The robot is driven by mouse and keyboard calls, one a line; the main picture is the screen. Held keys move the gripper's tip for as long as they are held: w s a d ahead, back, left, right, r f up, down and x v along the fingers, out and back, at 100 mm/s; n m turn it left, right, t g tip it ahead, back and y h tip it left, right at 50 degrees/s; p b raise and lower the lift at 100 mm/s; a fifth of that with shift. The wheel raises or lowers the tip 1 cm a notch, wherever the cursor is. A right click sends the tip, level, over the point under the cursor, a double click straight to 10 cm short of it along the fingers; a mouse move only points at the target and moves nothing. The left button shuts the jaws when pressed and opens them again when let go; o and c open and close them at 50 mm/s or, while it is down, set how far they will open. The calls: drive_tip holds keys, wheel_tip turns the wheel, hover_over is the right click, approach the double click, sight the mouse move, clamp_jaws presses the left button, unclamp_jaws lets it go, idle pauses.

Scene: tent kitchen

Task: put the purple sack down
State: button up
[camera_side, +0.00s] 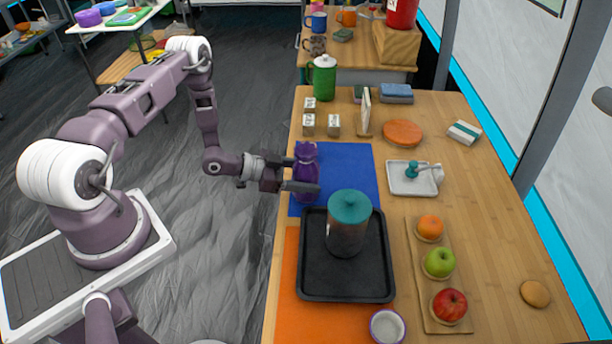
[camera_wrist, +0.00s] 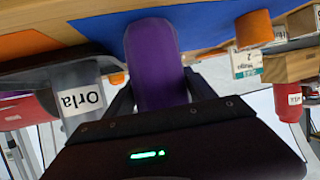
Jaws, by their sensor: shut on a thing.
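The purple sack (camera_side: 306,152) is upright with a tied neck, at the left part of the blue mat (camera_side: 350,160). My gripper (camera_side: 304,176) reaches in from the left, level, and is shut on the sack's body, a finger on each side. In the wrist view the sack (camera_wrist: 156,55) fills the space between the dark fingers (camera_wrist: 160,92), with the blue mat (camera_wrist: 200,18) around it. I cannot tell whether its base touches the mat. The fingers hide part of its body.
A black tray (camera_side: 320,285) with a teal-lidded canister (camera_side: 347,228) lies close in front, partly over an orange mat (camera_side: 286,318). Behind are small labelled blocks (camera_side: 308,124) and an upright board (camera_side: 364,112). A white dish (camera_side: 402,186) stands right. The blue mat's right part is clear.

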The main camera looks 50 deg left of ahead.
drive_tip(key=o, duration=1.6)
